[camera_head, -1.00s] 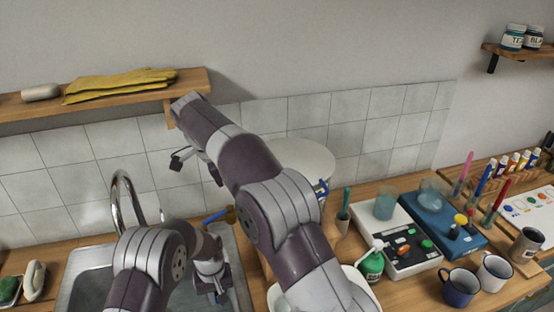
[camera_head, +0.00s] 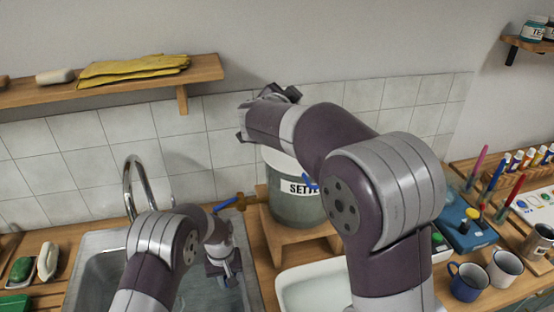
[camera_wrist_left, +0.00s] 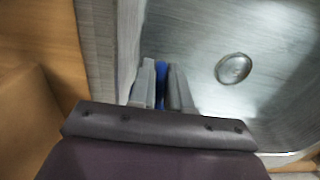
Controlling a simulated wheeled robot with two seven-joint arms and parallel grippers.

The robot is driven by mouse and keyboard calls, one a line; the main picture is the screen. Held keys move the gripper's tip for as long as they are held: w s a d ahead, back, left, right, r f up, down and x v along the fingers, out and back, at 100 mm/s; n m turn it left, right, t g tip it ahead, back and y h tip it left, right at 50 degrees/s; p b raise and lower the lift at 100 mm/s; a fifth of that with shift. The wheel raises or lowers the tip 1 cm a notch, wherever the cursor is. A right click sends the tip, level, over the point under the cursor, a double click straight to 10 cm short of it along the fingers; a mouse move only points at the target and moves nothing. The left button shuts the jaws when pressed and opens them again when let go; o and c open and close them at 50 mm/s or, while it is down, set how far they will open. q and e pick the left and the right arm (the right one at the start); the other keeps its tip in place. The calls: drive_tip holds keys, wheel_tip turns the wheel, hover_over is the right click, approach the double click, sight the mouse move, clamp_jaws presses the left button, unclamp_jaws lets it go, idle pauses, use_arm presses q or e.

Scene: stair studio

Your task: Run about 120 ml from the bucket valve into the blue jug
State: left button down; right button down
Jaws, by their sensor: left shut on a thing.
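The bucket (camera_head: 290,208), grey-green with a white lid and a label starting "SETT", stands on a wooden stand (camera_head: 274,238).
The steel sink (camera_head: 90,268) has a tap (camera_head: 140,185) at its back, and its drain (camera_wrist_left: 233,69) shows in the left wrist view. A white basin (camera_head: 310,290) stands before the stand. Mugs (camera_head: 467,281) are at right. A shelf (camera_head: 120,88) with yellow gloves hangs above.

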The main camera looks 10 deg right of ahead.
use_arm(q)
drive_tip(key=w, duration=0.6)
drive_tip(key=shift+w, duration=0.3)
drive_tip(key=shift+s, duration=0.15)
idle(1.4)
drive_tip(key=s, duration=0.7)
drive_tip(key=shift+w, duration=0.15)
